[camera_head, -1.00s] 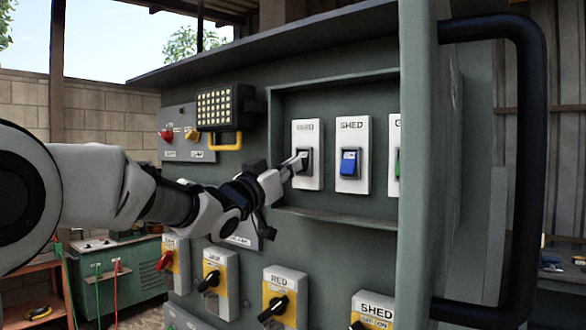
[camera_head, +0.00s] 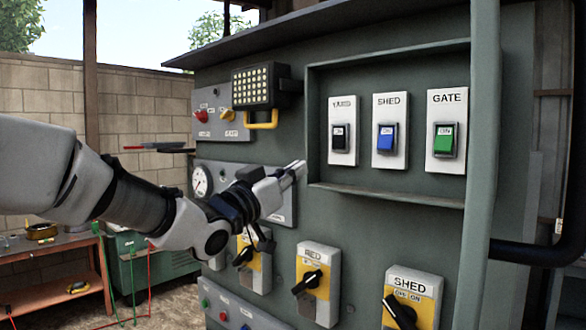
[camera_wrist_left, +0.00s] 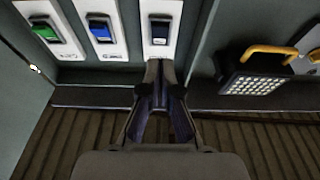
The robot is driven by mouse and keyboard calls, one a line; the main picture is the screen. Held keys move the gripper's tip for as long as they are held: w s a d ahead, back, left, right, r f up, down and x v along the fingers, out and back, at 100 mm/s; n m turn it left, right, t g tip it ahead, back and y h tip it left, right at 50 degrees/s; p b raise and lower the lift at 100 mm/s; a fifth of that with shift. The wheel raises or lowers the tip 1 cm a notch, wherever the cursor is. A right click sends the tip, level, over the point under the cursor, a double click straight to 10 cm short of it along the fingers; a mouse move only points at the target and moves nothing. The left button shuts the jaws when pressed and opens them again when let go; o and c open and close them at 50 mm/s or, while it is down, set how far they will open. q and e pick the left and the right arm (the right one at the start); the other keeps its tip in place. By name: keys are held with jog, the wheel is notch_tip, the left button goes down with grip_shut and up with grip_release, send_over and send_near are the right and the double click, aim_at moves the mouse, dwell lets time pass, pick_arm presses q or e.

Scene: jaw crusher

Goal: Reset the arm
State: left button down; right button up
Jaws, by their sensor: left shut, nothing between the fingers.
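My left gripper (camera_head: 296,170) is shut and empty. It is in front of the grey-green panel (camera_head: 420,220), just left of and below the recessed switch bay. My left arm (camera_head: 130,195) reaches in from the left, extended toward the panel. In the bay are a black rocker switch (camera_head: 341,138) labelled YARD, a blue one (camera_head: 387,138) labelled SHED and a green one (camera_head: 445,140) labelled GATE. The left wrist view shows my fingers (camera_wrist_left: 160,75) closed, pointing toward the black switch (camera_wrist_left: 160,30), apart from it as far as I can tell. My right gripper is not in view.
An LED lamp (camera_head: 262,87) with a yellow handle sticks out from the panel. Yellow-and-grey rotary switches (camera_head: 318,284) line the lower panel. A pressure gauge (camera_head: 201,181) is behind my gripper. A wooden bench (camera_head: 60,260) stands at left.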

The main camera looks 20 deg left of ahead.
pick_arm(q)
notch_tip(320, 180, down, 48)
jog(key=w+d+n+g+y+b, duration=0.1)
jog(key=d+n+g+y+b, duration=0.2)
jog(key=g, duration=0.5)
jog(key=s+a+f+n+g+y+b, duration=0.1)
jog(key=s+f+g, duration=0.2)
jog(key=s+f, duration=0.75)
jog(key=s+a+f+g+y+b, duration=0.1)
jog(key=s+f+g+b, duration=0.15)
jog(key=s+f, duration=0.85)
jog(key=s+a+f+g+y, duration=0.1)
jog(key=s+f+g, duration=0.2)
jog(key=s, duration=0.6)
jog(key=s+a+f+g+y, duration=0.1)
jog(key=s+a+f+g, duration=0.1)
jog(key=s+f, duration=0.3)
jog(key=s+g, duration=0.1)
jog(key=s, duration=0.3)
jog(key=shift+f+n+g, duration=0.3)
jog(key=shift+f+g, duration=0.05)
jog(key=shift+f, duration=0.05)
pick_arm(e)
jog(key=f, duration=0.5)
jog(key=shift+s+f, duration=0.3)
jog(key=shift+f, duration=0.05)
